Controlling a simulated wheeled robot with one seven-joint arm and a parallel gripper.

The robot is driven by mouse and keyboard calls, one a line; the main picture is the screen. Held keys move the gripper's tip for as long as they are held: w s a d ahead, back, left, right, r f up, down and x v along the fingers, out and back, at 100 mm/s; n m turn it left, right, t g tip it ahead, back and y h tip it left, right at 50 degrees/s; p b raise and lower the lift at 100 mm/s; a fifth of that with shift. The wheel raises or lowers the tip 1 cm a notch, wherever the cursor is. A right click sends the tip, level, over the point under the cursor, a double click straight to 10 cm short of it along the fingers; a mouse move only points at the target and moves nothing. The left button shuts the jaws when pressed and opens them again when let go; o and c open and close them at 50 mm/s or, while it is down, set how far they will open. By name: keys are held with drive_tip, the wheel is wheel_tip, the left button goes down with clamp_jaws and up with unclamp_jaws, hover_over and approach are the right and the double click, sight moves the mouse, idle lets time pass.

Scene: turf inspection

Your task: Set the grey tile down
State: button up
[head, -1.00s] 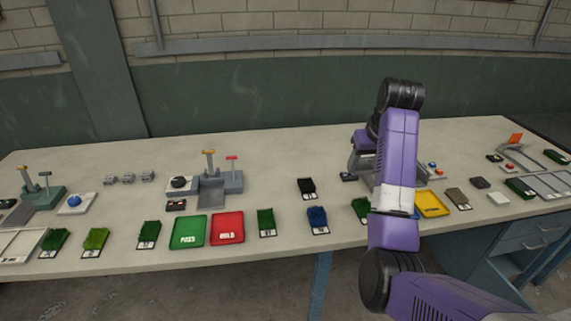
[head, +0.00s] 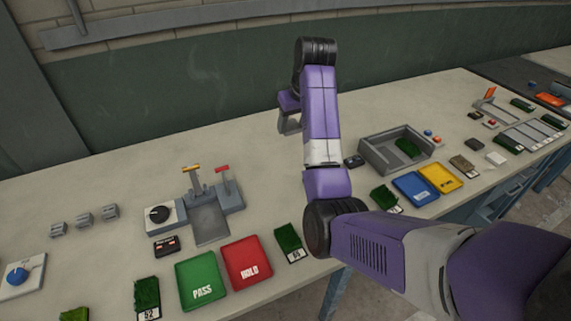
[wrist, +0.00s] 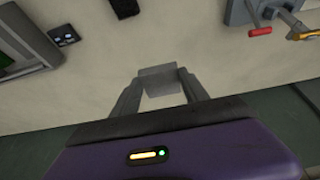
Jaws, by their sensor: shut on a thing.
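The grey tile (wrist: 161,85) sits between the two finger tips of my gripper (wrist: 161,95) in the wrist view, and the gripper is shut on it. Pale bare bench top shows around and beyond the tile; I cannot tell its height above the bench. In the head view my gripper (head: 289,122) hangs over the back of the bench, left of the grey walled tray (head: 375,155). The tile cannot be made out there, and my arm hides part of the bench.
Green PASS (head: 202,290) and red HOLD (head: 246,272) trays lie at the front edge. A lever fixture (head: 210,222) stands behind them. Blue (head: 415,188) and yellow (head: 440,177) trays lie right of my arm. The back of the bench (head: 235,150) is clear.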

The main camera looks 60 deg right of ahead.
sight(290, 174)
wheel_tip(290, 174, down, 18)
drive_tip(key=shift+f+p, duration=0.1)
drive_tip(key=shift+p, duration=0.75)
drive_tip(key=o, duration=1.6)
drive_tip(key=shift+f, duration=0.1)
